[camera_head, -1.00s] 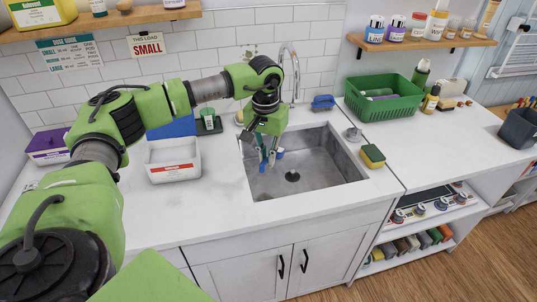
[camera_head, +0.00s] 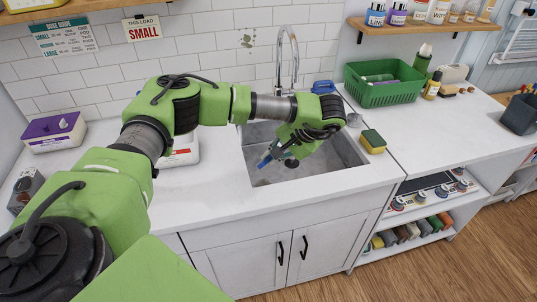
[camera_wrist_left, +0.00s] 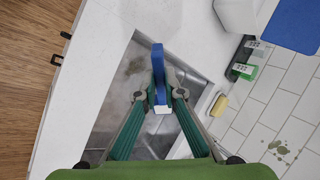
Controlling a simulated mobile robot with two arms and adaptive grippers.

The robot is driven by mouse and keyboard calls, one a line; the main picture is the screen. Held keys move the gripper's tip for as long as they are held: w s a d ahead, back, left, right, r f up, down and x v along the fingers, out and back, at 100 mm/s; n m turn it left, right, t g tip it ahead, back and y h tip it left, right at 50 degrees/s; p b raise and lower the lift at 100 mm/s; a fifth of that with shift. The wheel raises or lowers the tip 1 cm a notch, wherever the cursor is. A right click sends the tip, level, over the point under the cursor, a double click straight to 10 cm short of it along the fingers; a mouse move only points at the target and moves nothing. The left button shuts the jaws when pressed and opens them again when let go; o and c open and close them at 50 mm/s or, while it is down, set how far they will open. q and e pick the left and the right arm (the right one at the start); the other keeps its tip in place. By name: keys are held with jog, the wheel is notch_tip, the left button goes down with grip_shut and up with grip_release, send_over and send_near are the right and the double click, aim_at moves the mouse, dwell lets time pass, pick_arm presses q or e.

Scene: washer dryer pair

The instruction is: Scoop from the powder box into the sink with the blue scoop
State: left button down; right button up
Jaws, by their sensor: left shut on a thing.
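The blue scoop (camera_head: 265,161) is held in my left gripper (camera_head: 284,152), over the left part of the metal sink (camera_head: 338,162). In the left wrist view the fingers (camera_wrist_left: 158,97) are shut on the blue scoop (camera_wrist_left: 158,62), with the sink (camera_wrist_left: 120,110) below. I cannot tell whether the scoop holds powder. The white powder box (camera_head: 186,153) with a red-marked label stands on the counter left of the sink, mostly hidden behind my left arm. A corner of it shows in the left wrist view (camera_wrist_left: 236,14). My right gripper is out of view.
A curved faucet (camera_head: 294,60) stands behind the sink. A sponge (camera_head: 373,141) lies at its right edge, and a green basket (camera_head: 385,82) stands further right. A purple-lidded box (camera_head: 54,131) is at the far left.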

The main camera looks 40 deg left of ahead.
pick_arm(q)
jog(key=shift+s+d+f+m+t+y+b, duration=0.1)
jog(key=shift+d+f+m+t+y+b, duration=0.4)
jog(key=shift+m+y, duration=0.95)
jog(key=shift+s+a+f+m+t+y+p, duration=0.2)
jog(key=shift+m+t+y, duration=0.6)
jog(key=shift+y, duration=1.35)
jog(key=shift+d+f+m+t+y+b, duration=0.1)
jog(key=shift+f+m+t+y+b, duration=0.2)
jog(key=shift+m+t+y, duration=1.05)
jog(key=shift+n+g+y, duration=0.3)
jog(key=shift+g+y, duration=0.15)
jog(key=shift+g, duration=0.2)
jog(key=shift+d, duration=0.1)
